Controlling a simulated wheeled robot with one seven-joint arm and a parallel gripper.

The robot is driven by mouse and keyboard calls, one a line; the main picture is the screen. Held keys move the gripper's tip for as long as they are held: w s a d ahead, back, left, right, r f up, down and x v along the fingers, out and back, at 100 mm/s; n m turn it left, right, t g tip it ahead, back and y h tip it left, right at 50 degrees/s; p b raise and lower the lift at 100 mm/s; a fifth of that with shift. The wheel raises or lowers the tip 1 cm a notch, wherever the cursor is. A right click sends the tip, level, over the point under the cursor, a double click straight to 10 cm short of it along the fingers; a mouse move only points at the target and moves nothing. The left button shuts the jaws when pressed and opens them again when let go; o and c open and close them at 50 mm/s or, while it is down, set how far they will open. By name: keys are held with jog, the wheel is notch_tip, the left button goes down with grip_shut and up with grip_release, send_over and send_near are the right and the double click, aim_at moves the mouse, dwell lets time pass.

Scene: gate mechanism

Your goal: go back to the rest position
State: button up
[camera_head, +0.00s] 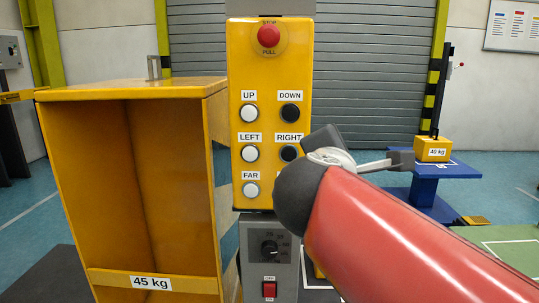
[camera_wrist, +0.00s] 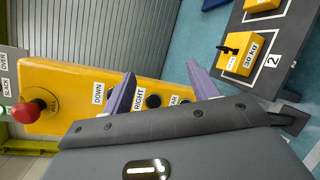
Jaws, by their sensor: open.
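My gripper (camera_wrist: 161,68) is open and empty in the wrist view, its two purple fingers apart in front of the yellow control panel (camera_wrist: 75,85). The fingers overlap the panel near the DOWN and RIGHT labels; I cannot tell whether they touch it. In the head view the panel (camera_head: 271,60) stands upright, with white buttons on the left and black ones on the right. My red arm (camera_head: 410,240) reaches in from the lower right and hides the panel's lower right corner. The gripper is mostly hidden there.
A red stop button (camera_head: 268,36) tops the panel. A grey box (camera_head: 255,240) with a dial and red switch is below. A yellow 45 kg cabinet-like block (camera_head: 150,281) stands close on the left. A 40 kg block (camera_head: 433,150) sits on a blue stand (camera_head: 430,185) at right.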

jog(key=s+d+f+m+g+y, duration=0.1)
jog(key=s+d+f+m+g, duration=0.25)
jog(key=f+m, duration=0.35)
jog(key=s+d+f+m+g+y, duration=0.1)
jog(key=s+d+f+m+g, duration=0.3)
jog(key=f, duration=0.6)
jog(key=s+a+f+m+g+y, duration=0.2)
jog(key=s+a+f+m+y, duration=0.2)
jog(key=s+f+m, duration=0.4)
notch_tip(320, 180, down, 2)
jog(key=shift+s+f+m, duration=0.15)
jog(key=shift+s+m, duration=0.2)
jog(key=shift+m, duration=0.15)
